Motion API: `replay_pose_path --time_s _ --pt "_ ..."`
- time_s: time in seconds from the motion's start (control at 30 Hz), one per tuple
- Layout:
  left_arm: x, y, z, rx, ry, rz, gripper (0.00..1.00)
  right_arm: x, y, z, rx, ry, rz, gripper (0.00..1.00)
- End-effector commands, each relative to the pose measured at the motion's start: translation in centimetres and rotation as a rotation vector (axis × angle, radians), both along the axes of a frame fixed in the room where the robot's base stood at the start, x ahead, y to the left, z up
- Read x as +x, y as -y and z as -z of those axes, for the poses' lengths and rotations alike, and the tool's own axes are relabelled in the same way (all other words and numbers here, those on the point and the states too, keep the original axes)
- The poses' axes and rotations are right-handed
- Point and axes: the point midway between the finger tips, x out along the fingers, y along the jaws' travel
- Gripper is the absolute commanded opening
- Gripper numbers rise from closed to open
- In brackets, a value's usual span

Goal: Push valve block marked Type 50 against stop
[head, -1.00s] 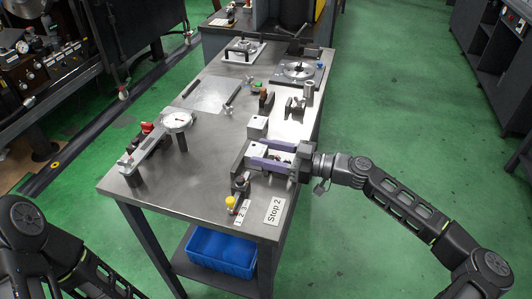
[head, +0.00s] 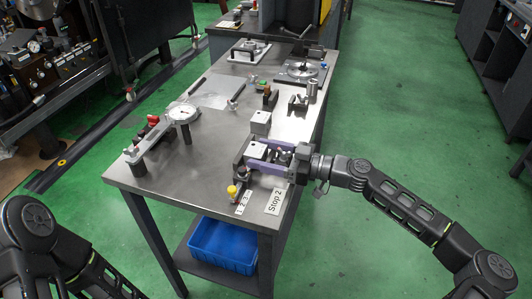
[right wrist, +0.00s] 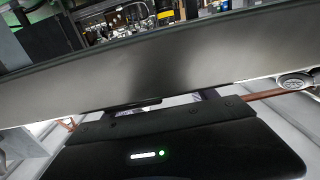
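A small white block (head: 256,150) sits at the fixture near the table's front, between the purple fingers of my right gripper (head: 265,157). The fingers lie on either side of it. I cannot tell whether both press on it. A second white block (head: 260,123) stands just behind, apart from the gripper. A dark stop fixture with a yellow knob (head: 232,190) is in front and to the left, beside a 1 2 3 label (head: 243,203) and a "Stop 2" sign (head: 275,202). Block markings are too small to read. My left gripper is out of view.
A dial gauge on a stand (head: 182,112) is at the left of the steel table (head: 180,172). Clamps and a round fixture (head: 302,70) stand farther back. A blue bin (head: 222,245) is on the lower shelf. The table's middle left is clear.

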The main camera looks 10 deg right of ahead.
Motion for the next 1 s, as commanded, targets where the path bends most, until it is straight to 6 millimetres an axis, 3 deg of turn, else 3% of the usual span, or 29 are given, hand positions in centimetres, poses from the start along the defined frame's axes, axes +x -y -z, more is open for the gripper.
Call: replay_pose_path --time_s 0.23,0.57,1.0 --pt "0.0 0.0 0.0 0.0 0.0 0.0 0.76 -0.1 -0.1 0.0 0.0 0.0 -0.004 0.8" --pt "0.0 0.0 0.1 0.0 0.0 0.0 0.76 -0.1 0.3 0.0 0.0 0.001 0.003 0.8" --pt "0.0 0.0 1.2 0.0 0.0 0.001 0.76 -3.1 5.3 0.2 0.001 0.001 0.003 0.8"
